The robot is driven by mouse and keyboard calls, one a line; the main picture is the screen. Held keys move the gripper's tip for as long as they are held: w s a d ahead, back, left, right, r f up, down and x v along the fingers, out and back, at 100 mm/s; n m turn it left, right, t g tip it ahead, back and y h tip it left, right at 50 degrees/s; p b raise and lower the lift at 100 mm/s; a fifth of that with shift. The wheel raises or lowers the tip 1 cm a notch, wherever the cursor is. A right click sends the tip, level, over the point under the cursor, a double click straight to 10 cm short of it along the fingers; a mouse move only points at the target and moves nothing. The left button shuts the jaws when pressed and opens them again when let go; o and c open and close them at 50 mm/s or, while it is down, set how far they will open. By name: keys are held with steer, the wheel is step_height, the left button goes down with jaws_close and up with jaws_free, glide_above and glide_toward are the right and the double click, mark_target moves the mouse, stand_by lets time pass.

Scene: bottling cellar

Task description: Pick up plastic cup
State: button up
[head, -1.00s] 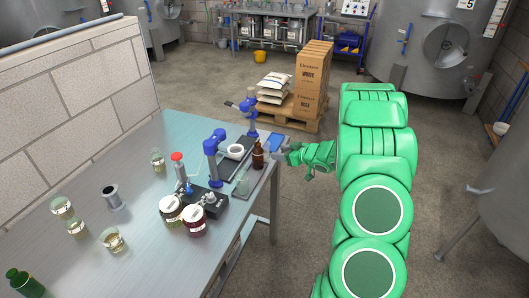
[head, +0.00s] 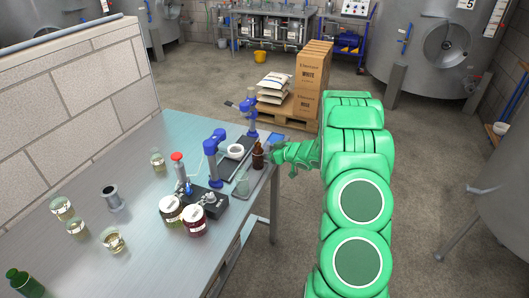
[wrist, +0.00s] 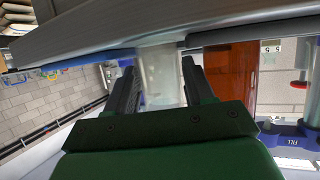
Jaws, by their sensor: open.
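A clear plastic cup (head: 242,184) stands near the right edge of the steel table (head: 140,193), in front of a brown bottle (head: 257,156). My gripper (head: 269,154) is at that table edge, close to the bottle and a little beyond the cup in the head view. In the wrist view my gripper (wrist: 158,78) is open, and a pale see-through shape, apparently the cup (wrist: 160,72), shows between its fingers. I cannot tell whether the fingers touch it. The brown bottle (wrist: 241,75) shows just right of the right finger.
A black-based device with a red knob (head: 177,157), two labelled jars (head: 195,219) and a blue stand (head: 212,150) are close to the cup. Several glasses and a metal spool (head: 112,197) stand further left. Boxes on a pallet (head: 312,80) stand beyond the table.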

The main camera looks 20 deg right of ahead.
steer(key=c, duration=0.7)
steer(key=shift+r, duration=0.1)
